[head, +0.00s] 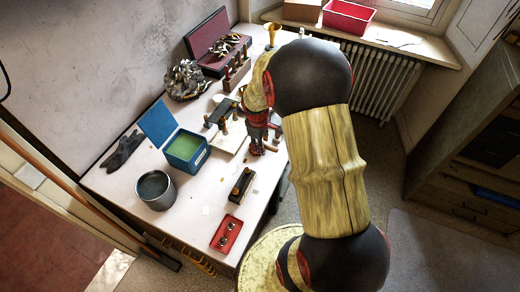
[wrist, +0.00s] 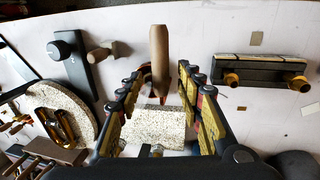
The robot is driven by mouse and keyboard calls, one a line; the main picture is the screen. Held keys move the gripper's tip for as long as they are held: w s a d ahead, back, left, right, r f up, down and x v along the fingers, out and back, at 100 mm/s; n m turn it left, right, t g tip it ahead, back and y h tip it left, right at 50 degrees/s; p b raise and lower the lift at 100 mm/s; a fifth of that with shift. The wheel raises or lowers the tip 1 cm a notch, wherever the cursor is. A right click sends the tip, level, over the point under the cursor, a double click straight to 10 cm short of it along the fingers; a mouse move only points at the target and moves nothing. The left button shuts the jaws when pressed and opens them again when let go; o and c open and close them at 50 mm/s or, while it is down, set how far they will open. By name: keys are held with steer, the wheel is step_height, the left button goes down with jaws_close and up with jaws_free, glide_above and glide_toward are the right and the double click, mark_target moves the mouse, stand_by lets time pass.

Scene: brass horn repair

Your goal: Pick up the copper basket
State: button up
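I cannot make out a clear copper basket in either view. In the wrist view my gripper (wrist: 162,78) is open, with its two jointed fingers spread left and right. A tan-brown cylinder like a handle (wrist: 158,48) lies between and beyond the fingertips, its narrow reddish end pointing toward me. I cannot tell whether a finger touches it. A pale speckled block (wrist: 153,128) shows lower down between the fingers. In the head view my gripper (head: 257,138) hangs low at the right edge of the workbench (head: 110,183), and my arm hides part of that area.
A grey metal pot (head: 156,190), an open blue box (head: 186,150), a red tray (head: 227,235) and a black block with brass knobs (head: 241,184) stand on the bench. A dark case (head: 213,42) lies open at the back. A red bin (head: 348,16) sits on the windowsill.

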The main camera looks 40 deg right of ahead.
steer(key=shift+d+f, duration=0.15)
steer(key=shift+f, duration=0.8)
steer(key=shift+c, duration=0.5)
steer(key=c, duration=0.7)
steer(key=shift+w+r, duration=0.1)
jaws_close()
